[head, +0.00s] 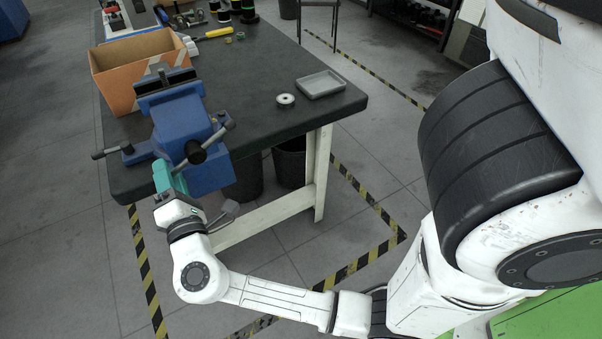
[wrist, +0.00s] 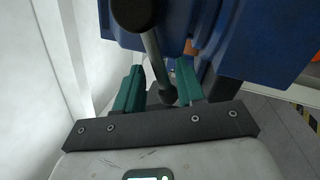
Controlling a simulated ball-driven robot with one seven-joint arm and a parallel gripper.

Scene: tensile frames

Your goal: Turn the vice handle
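A blue vice (head: 183,125) is fixed at the near corner of the dark workbench. Its grey handle bar (head: 213,138) passes slantwise through a dark hub, with a knob at the upper right end. The lower end is at my gripper (head: 168,176), which has teal fingers. In the wrist view the handle bar (wrist: 156,62) runs down between the two fingers of my gripper (wrist: 160,82), and its dark ball end lies close to the palm. Gaps show on both sides of the bar, so the fingers are open around it. The vice body (wrist: 240,40) fills the top of that view.
A cardboard box (head: 125,68) stands on the workbench (head: 262,105) behind the vice. A grey tray (head: 320,84) and a small roll (head: 285,99) lie to the right. A second bar (head: 118,151) sticks out at the vice's left. Bins stand under the bench.

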